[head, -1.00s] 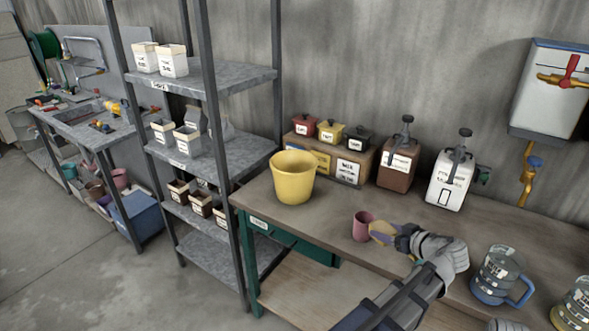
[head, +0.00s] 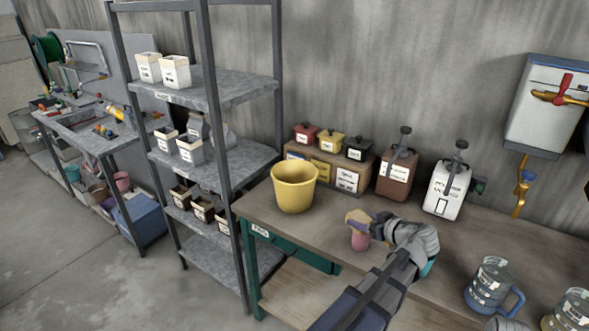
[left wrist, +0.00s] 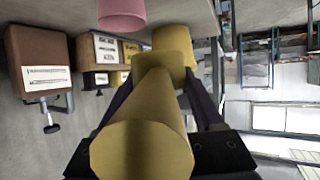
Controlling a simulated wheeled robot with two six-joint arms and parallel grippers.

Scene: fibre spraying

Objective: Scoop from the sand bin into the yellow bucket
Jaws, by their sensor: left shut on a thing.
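The yellow bucket (head: 294,188) stands upright on the table at its back left corner. My left gripper (head: 378,226) is shut on a yellow scoop (head: 357,216). In the head view the scoop shows just above a pink cup (head: 360,238), and I cannot tell whether they touch. In the left wrist view the scoop's thick round handle (left wrist: 140,150) fills the middle between the fingers, with the bucket (left wrist: 180,42) behind its head. The pink cup (left wrist: 121,13) is at the top there, apart from the scoop. I cannot make out which container is the sand bin. My right gripper is not clearly visible.
Behind the bucket stand a labelled box unit (head: 347,178) with small lidded tins, a brown dispenser (head: 394,177) and a white dispenser (head: 446,186). A clear jug (head: 490,285) stands at the right. A metal shelf (head: 225,160) with labelled bins is left of the table.

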